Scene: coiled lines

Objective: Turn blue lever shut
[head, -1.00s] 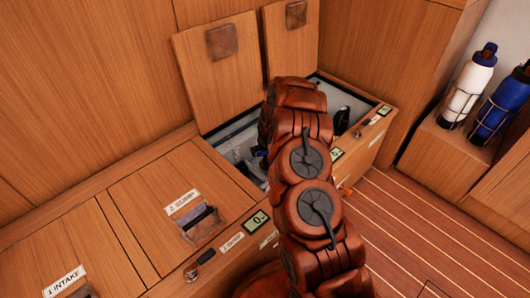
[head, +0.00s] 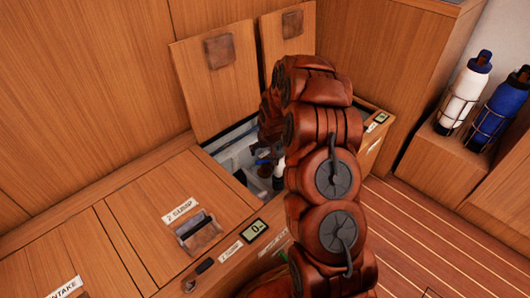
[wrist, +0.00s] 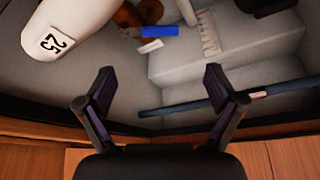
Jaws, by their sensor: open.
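The blue lever (wrist: 159,31) shows in the wrist view as a short blue bar near brass fittings (wrist: 138,13), with a small pale tag (wrist: 150,46) below it. A bit of blue also shows in the open locker (head: 228,133) in the head view, beside my arm. My gripper (wrist: 160,88) is open and empty, its two dark fingers apart. The lever lies beyond the fingertips, between them from side to side, and nothing touches it. In the head view my arm hides the gripper and part of the locker.
A dark bar (wrist: 220,102) crosses near the right finger, and a pale step (wrist: 215,65) lies beyond. Two lids (head: 218,85) lean open behind the locker. The closed sump lid (head: 160,225) is at left.

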